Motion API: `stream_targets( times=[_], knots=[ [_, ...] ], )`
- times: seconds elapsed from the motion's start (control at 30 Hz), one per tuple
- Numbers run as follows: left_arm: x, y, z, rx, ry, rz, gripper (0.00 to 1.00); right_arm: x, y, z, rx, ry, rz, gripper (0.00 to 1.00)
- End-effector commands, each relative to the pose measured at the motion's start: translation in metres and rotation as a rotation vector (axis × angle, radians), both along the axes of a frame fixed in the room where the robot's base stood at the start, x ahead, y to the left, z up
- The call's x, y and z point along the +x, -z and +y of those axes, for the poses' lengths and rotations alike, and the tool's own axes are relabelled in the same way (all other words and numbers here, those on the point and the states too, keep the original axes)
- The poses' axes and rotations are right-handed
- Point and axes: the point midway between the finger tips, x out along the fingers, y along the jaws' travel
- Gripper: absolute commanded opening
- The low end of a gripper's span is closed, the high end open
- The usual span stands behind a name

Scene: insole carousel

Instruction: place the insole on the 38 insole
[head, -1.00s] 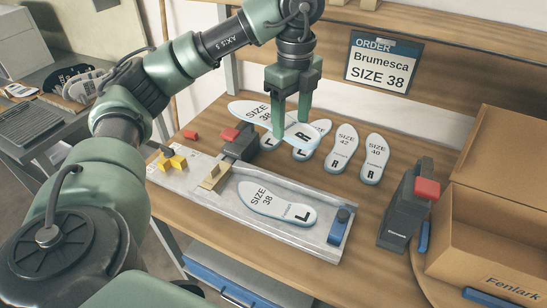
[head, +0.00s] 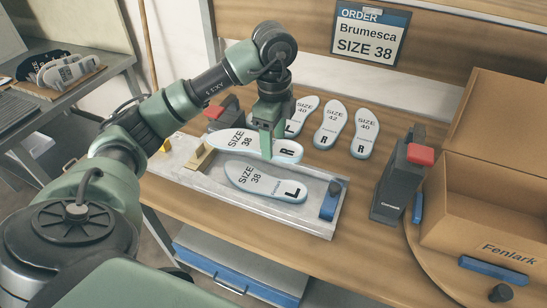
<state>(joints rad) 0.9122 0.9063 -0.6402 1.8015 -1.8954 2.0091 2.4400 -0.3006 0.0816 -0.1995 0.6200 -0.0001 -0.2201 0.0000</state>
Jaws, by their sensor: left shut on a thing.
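My left gripper (head: 268,148) is shut on a pale insole marked SIZE 38 and R (head: 228,140). The held insole lies roughly flat just behind the tray's 38 insole; whether it touches anything under it I cannot tell. The gripper's fingers hide part of its middle. The 38 insole marked L (head: 262,183) lies on the grey metal tray (head: 200,186), with its L end to the right. My right gripper is not in view.
Several other insoles lie behind the tray, including a 42 R (head: 330,124) and a 40 R (head: 365,134). A dark device with a red top (head: 402,180) and an open cardboard box (head: 490,200) stand at the right. An order sign (head: 370,33) reads Brumesca SIZE 38.

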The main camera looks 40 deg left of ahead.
Motion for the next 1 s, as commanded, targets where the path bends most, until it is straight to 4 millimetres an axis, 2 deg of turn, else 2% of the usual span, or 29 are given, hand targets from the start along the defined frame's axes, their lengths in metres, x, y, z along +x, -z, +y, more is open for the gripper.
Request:
stream_targets(
  times=[0.17, 0.43, 1.0],
  knots=[
    [0.0, 0.014, 0.0, 0.001, -0.001, 0.0, 0.2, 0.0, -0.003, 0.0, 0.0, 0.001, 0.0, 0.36],
    [0.0, 0.05, 0.0, 0.001, 0.001, 0.001, 0.2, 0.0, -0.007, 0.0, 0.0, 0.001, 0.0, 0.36],
    [0.0, 0.063, 0.0, 0.001, 0.001, -0.001, 0.2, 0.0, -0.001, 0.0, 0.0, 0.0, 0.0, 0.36]
  ],
)
